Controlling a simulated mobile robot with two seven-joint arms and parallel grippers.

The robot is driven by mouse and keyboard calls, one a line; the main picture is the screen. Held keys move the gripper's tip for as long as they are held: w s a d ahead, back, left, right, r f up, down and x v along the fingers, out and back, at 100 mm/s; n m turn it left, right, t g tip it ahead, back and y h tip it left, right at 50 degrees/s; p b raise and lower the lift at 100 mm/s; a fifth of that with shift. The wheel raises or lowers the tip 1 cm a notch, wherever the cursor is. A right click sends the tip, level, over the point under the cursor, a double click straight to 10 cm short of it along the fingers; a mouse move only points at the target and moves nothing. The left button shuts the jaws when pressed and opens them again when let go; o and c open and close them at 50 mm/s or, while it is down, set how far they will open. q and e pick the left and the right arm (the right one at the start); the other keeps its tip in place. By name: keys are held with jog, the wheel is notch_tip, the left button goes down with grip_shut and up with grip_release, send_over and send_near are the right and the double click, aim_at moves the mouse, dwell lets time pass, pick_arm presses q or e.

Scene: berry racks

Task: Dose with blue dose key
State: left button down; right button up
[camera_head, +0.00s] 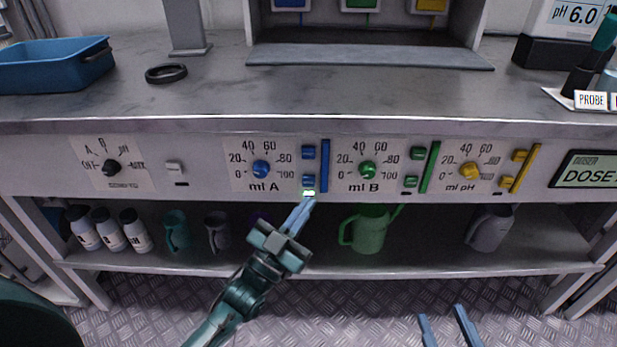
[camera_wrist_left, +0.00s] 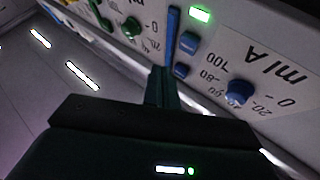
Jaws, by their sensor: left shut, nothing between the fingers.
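The ml A section of the panel has a blue dial (camera_head: 261,169), an upper blue key (camera_head: 309,152), a lower blue key (camera_head: 309,181) and a blue bar (camera_head: 325,166). A small lamp (camera_head: 309,193) under the lower key glows green. My left gripper (camera_head: 308,204) is shut and empty, its tips just below that lamp. In the left wrist view, upside down, the shut fingers (camera_wrist_left: 162,84) point at the panel near the keys (camera_wrist_left: 189,42); I cannot tell any contact. My right gripper (camera_head: 445,322) is open and empty at the bottom, low before the bench.
Green and yellow sections, with a green dial (camera_head: 367,169) and a yellow dial (camera_head: 468,171), lie to the right; their lamps are dark. A display (camera_head: 588,176) reads "DOSE". Below, a shelf (camera_head: 380,264) holds bottles and jugs, including a green jug (camera_head: 369,233).

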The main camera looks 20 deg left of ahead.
pick_arm(q)
jog(key=shift+s+d+p, duration=0.2)
jog(key=shift+s, duration=0.35)
jog(key=shift+s+d+p, duration=0.15)
jog(key=shift+s, duration=0.4)
pick_arm(e)
jog(key=shift+r, duration=0.5)
